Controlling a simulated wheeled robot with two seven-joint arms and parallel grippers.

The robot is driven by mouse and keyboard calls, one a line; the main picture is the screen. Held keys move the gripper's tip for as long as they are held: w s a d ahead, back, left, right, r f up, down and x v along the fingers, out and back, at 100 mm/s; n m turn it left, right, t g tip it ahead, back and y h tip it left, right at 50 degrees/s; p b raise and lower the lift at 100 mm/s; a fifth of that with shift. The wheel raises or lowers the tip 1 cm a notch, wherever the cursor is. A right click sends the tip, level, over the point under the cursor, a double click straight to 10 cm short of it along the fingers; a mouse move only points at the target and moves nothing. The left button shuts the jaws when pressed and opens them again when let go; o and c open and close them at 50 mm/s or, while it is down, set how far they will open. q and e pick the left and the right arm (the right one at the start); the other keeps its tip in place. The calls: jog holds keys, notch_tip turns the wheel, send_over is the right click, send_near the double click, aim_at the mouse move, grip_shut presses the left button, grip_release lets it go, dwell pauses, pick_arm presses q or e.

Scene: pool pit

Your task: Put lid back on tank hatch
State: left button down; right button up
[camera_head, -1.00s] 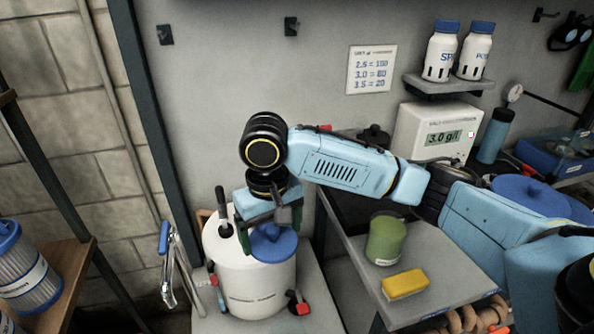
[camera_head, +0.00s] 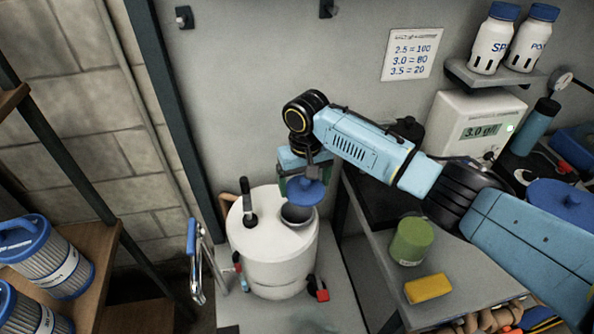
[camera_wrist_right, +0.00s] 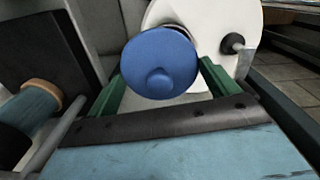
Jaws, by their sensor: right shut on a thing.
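The white tank (camera_head: 270,262) stands at centre left in the head view, with its round dark hatch opening (camera_head: 297,215) uncovered on top. My right gripper (camera_head: 306,181) is shut on the blue lid (camera_head: 307,194). It holds the lid just above the hatch, toward its far side, and a gap shows the opening's near part. In the wrist view the lid (camera_wrist_right: 160,62) sits between the green fingers of my right gripper (camera_wrist_right: 162,85), with the white tank (camera_wrist_right: 238,18) behind it. The lid hides most of the hatch there. My left gripper is out of view.
A black-handled part (camera_head: 249,203) stands up from the tank top, left of the hatch. A grey bench with a green tub (camera_head: 411,242) and yellow sponge (camera_head: 427,288) lies to the right. Blue-ended filters (camera_head: 50,258) fill the left shelf.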

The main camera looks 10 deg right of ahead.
aim_at(297, 196)
jog(key=shift+w+a+f+n+p, duration=0.2)
jog(key=shift+a+p, duration=0.1)
jog(key=shift+a, duration=0.1)
jog(key=shift+w+a+f+n+p, duration=0.1)
jog(key=shift+w+a+f+p, duration=0.1)
jog(key=shift+a+p, duration=0.15)
jog(key=shift+a+f, duration=0.2)
jog(key=shift+f, duration=0.2)
notch_tip(297, 196, down, 4)
jog(key=b, duration=0.5)
jog(key=shift+w+d+f+b, duration=0.1)
jog(key=shift+f+b, duration=0.15)
jog(key=shift+b, duration=0.1)
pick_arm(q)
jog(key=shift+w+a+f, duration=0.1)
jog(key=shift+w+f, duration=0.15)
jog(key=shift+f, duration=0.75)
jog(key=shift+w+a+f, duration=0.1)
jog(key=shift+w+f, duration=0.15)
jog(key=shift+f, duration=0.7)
pick_arm(e)
jog(key=shift+f, duration=0.9)
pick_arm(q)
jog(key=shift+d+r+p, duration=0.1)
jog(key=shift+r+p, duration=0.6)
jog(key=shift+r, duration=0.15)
pick_arm(e)
jog(key=shift+r, duration=0.1)
